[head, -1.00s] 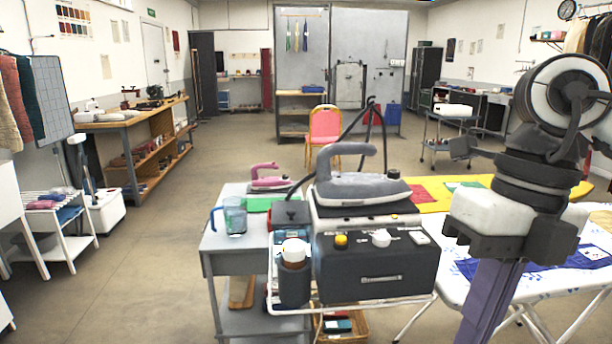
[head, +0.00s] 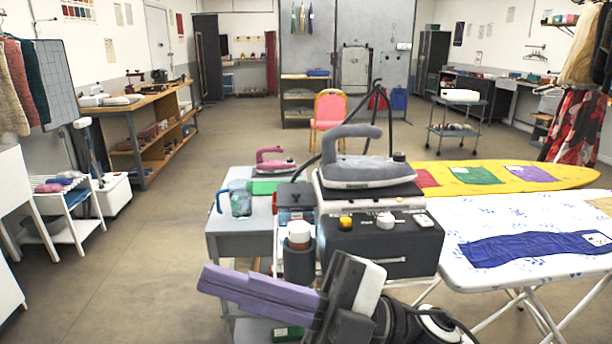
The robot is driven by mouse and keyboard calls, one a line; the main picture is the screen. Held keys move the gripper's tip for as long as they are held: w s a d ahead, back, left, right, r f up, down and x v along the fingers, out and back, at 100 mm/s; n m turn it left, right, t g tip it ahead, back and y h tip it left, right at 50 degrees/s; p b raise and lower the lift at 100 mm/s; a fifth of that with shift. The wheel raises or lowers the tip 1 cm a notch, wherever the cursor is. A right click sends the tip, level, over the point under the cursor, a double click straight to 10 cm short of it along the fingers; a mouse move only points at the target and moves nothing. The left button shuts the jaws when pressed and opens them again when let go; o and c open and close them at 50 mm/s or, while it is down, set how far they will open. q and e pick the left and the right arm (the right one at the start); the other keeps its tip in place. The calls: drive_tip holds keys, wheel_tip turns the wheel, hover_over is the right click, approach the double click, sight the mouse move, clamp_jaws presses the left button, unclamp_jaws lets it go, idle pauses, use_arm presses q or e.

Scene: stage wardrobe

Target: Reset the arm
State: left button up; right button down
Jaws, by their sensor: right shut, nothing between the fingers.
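My right gripper (head: 206,279) is low in the middle of the head view, with its long purple fingers shut and pointing left. It is in front of the steam station (head: 385,246) and the grey trolley (head: 238,246), and nothing shows between the fingers. It hides part of the trolley's lower front. I cannot tell whether it touches the trolley. My left gripper is not in view.
A grey iron (head: 362,170) rests on the steam station; a pink iron (head: 273,160) and a blue-handled jug (head: 238,200) are on the trolley. A white ironing board (head: 510,215) with blue cloth is at right, a yellow board (head: 545,184) behind it.

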drive_tip(key=w+d+f+m+t+h, duration=0.4)
drive_tip(key=f+m+t, duration=0.2)
drive_tip(key=f+m, duration=0.1)
drive_tip(key=w+d+f+m+t+h, duration=0.3)
drive_tip(key=f+m+t+h, duration=0.1)
drive_tip(key=f+m+t, duration=0.3)
drive_tip(key=w+d+f+m+t+h, duration=0.4)
drive_tip(key=f+m+t, duration=0.1)
drive_tip(key=f+m, duration=0.25)
drive_tip(key=s+d+f+m+g+h, duration=0.2)
drive_tip(key=s+d+f+m+h, duration=0.15)
drive_tip(key=f, duration=0.45)
drive_tip(key=s+d+f+m+g+h, duration=0.1)
drive_tip(key=s+d+f+m+h, duration=0.2)
drive_tip(key=f, duration=0.5)
drive_tip(key=s+d+f+m+g+h, duration=0.1)
drive_tip(key=s+d+f+g, duration=0.4)
drive_tip(key=s+f, duration=0.7)
drive_tip(key=shift+s+d+f+h, duration=0.35)
drive_tip(key=shift+s+d+h, duration=0.1)
drive_tip(key=shift+s+d, duration=0.2)
